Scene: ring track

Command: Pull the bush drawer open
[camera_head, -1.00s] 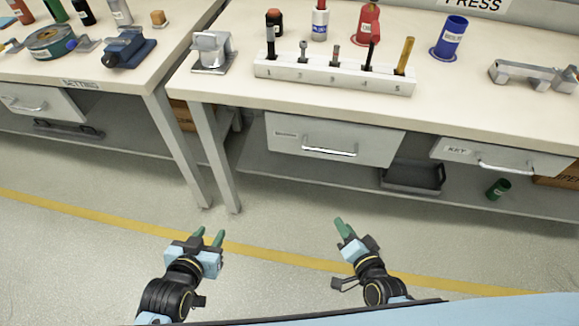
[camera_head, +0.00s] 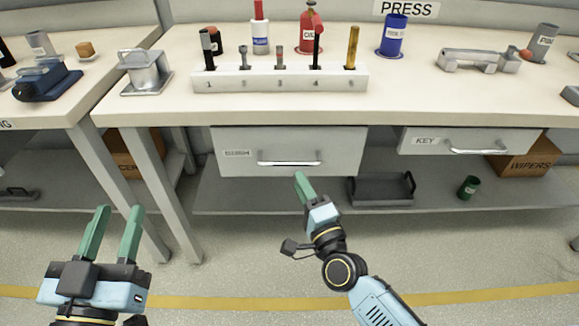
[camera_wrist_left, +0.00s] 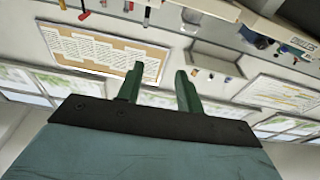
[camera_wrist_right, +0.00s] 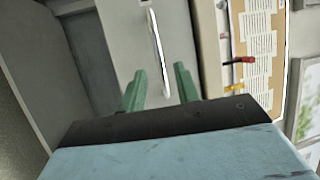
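The bush drawer (camera_head: 240,165) is a light grey drawer under the bench top, at the middle of the head view, with a small label at its left. Its front sits flush under the bench. Its silver bar handle (camera_head: 289,163) also shows in the right wrist view (camera_wrist_right: 157,50), ahead of the fingers and apart from them. My right gripper (camera_head: 304,184) is just below the handle in the head view. Its green fingers are apart and empty in the right wrist view (camera_wrist_right: 160,85). My left gripper (camera_head: 115,222) is open and empty at the lower left.
The key drawer (camera_head: 470,141) is to the right. A numbered white rack (camera_head: 280,84) stands on the bench top (camera_head: 420,105). A dark tray (camera_head: 380,190), a green cup (camera_head: 468,187) and a wipers box (camera_head: 528,160) are on the lower shelf. A table leg (camera_head: 150,190) stands between the grippers.

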